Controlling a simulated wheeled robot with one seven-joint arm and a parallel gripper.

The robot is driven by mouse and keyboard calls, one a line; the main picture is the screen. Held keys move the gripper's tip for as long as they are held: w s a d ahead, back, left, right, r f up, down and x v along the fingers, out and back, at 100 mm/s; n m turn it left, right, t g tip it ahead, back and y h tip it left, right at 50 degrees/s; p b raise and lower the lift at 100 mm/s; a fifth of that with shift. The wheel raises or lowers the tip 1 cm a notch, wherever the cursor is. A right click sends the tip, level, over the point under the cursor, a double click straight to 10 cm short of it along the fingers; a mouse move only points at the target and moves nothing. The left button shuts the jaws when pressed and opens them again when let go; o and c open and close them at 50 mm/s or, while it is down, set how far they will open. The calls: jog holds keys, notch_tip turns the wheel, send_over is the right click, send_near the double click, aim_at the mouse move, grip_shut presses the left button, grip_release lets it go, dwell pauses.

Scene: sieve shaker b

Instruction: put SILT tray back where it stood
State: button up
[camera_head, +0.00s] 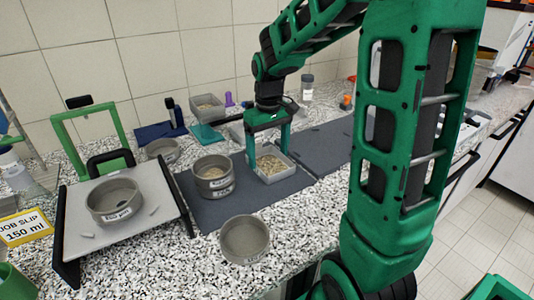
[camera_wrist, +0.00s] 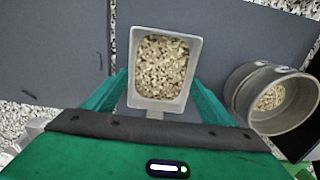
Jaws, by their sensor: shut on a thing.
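The tray in my gripper is a small grey tray (camera_head: 271,162) filled with pale grains, over the dark mat on the counter. It also shows in the wrist view (camera_wrist: 160,103), between my fingers. My gripper (camera_head: 268,148) is shut on this tray. No SILT label is readable on it. Whether its base touches the mat is unclear.
Stacked sieves (camera_head: 214,187) holding grains stand on the dark mat (camera_head: 285,192), left of the tray. An empty sieve (camera_head: 245,240) sits in front. A sieve (camera_head: 115,199) rests on the shaker plate (camera_head: 82,215). Another dark mat (camera_head: 322,147) on the right is mostly bare.

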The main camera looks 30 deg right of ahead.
aim_at(268, 166)
jog(key=o, duration=1.2)
jog(key=shift+c, duration=0.2)
notch_tip(268, 166, up, 12)
jog(key=s+d+f+m, duration=0.1)
jog(key=s+f+m, duration=0.1)
jog(key=s, duration=0.6)
jog(key=s+d+f+m, duration=0.1)
jog(key=s+f, duration=0.3)
jog(key=s, duration=0.4)
jog(key=s+d+f+m, duration=0.2)
jog(key=s+f+m, duration=0.1)
jog(key=s, duration=0.6)
jog(key=shift+s+f, duration=0.1)
jog(key=shift+f, duration=0.35)
